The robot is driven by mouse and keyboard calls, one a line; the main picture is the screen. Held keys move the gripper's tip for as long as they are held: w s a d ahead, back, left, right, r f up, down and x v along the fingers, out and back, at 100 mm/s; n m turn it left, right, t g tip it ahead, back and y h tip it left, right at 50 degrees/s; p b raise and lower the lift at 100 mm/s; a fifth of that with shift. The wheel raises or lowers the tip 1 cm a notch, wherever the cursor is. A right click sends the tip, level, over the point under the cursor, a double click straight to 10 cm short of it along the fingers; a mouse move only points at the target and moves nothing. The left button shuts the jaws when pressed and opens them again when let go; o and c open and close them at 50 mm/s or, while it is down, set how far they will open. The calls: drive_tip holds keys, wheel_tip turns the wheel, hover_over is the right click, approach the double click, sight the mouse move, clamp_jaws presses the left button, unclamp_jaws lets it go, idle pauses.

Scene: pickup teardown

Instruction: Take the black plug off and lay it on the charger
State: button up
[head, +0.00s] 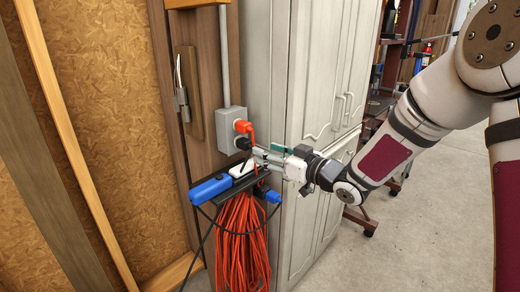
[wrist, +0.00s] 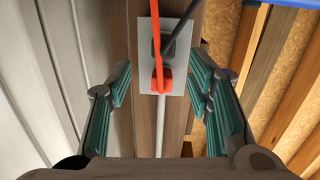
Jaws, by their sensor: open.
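The black plug (head: 243,143) sits in the lower socket of a grey outlet box (head: 226,127). In the wrist view the black plug (wrist: 163,42) shows above the orange plug, with a dark cord running up and right. My gripper (head: 262,157) is close in front of the outlet, slightly right of the black plug. In the wrist view my gripper (wrist: 163,82) is open and empty, its green-padded fingers spread wide to either side. A white block (head: 243,169), possibly the charger, lies on a small dark shelf below the outlet, beside a blue device (head: 209,188).
An orange plug (head: 243,126) fills the upper socket, and its cord hangs down past my gripper. A coiled orange cord (head: 243,240) hangs under the shelf (head: 226,196). A pale cabinet (head: 315,75) stands close on the right. Open floor lies farther right.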

sight(249, 146)
drive_tip(key=shift+d+f+g+y, duration=0.1)
drive_tip(key=shift+f+g+y, duration=0.3)
drive_tip(key=shift+y, duration=0.3)
drive_tip(key=shift+t, duration=0.3)
drive_tip(key=shift+b+x, duration=1.4)
drive_tip(key=shift+x, duration=3.1)
drive_tip(key=shift+f, duration=0.15)
drive_tip(key=shift+c, duration=0.3)
clamp_jaws()
drive_tip(key=shift+s+d, duration=0.1)
drive_tip(key=shift+s, duration=0.05)
drive_tip(key=shift+p+v, duration=0.45)
drive_tip(key=shift+v, duration=2.4)
